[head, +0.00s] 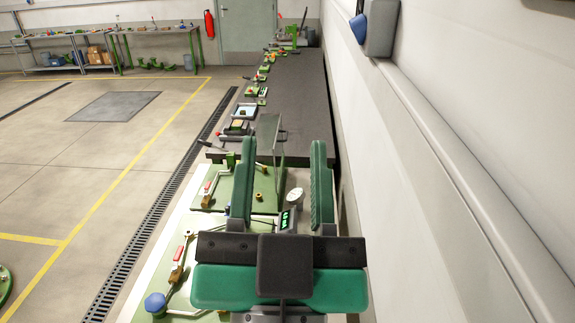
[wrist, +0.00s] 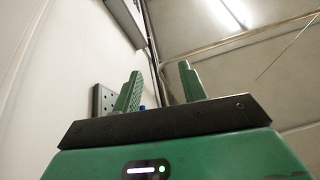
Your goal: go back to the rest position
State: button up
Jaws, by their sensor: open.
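My gripper (head: 281,150) is in the lower middle of the head view, with two long green fingers pointing away and held wide apart. Nothing is between the fingertips themselves; beyond and below them show parts of the bench. In the wrist view my gripper (wrist: 160,80) points up toward the ceiling and wall, open and empty. The fingers appear raised above the bench, and I see no contact with anything. The green hand hides part of the near bench.
A long dark bench (head: 300,95) runs away along the right wall, with small parts on its left edge. Green plates (head: 208,250) with red-handled clamps lie left of my gripper. A clear upright panel (head: 270,138) stands near the left finger. The floor at left is open.

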jog(key=shift+n+t, duration=0.5)
jog(key=shift+t, duration=0.2)
jog(key=s, duration=0.1)
jog(key=s+d+r, duration=0.1)
jog(key=s+r, duration=0.1)
jog(key=shift+s+d+r, duration=0.1)
jog(key=shift+d+r, duration=0.05)
jog(key=shift+d, duration=0.1)
